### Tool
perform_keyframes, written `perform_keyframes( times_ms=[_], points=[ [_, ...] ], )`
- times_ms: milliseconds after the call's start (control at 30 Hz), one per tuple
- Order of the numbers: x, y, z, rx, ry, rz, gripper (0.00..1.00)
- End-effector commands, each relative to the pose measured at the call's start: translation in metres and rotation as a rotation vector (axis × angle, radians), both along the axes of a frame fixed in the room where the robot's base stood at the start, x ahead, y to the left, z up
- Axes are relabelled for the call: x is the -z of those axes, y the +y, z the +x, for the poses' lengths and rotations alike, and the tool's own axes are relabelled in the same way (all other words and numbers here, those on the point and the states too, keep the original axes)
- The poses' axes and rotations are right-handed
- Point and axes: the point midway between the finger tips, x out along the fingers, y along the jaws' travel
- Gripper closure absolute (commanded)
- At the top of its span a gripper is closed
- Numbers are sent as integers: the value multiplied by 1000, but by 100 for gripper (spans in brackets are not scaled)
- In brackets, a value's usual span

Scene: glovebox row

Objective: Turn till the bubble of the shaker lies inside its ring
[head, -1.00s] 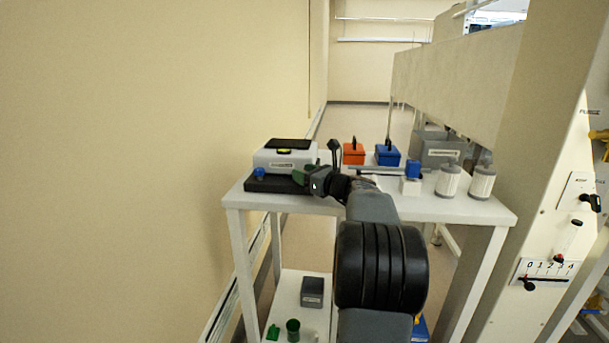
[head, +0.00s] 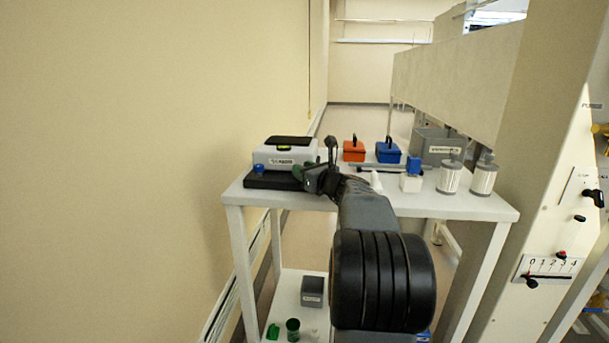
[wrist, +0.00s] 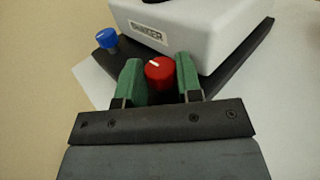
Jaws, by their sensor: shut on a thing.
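The shaker (head: 284,160) is a pale box with a black top on a black base at the left end of the white cart. A small yellow-green level (head: 284,148) shows on top; its bubble and ring are too small to make out. In the wrist view the shaker (wrist: 210,35) has a blue knob (wrist: 107,39) at the left and a red knob (wrist: 160,73) with a white mark at the front. My gripper (wrist: 160,82) has its green fingers on both sides of the red knob, shut on it. In the head view my gripper (head: 302,176) hides this knob.
An orange box (head: 354,151), a blue box (head: 388,152) and a grey bin (head: 438,148) stand behind my arm. Two white ribbed canisters (head: 467,179) stand at the right. A grey box (head: 312,291) and green items are on the lower shelf. A wall rises at left.

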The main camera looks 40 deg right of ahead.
Motion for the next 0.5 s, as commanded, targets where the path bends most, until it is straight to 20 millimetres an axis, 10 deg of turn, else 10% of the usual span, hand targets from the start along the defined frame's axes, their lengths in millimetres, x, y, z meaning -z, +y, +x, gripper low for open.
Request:
perform_keyframes(
  times_ms=[500],
  points=[
    [11, 11, 3, 476, -8, -4, 91]
  ],
)
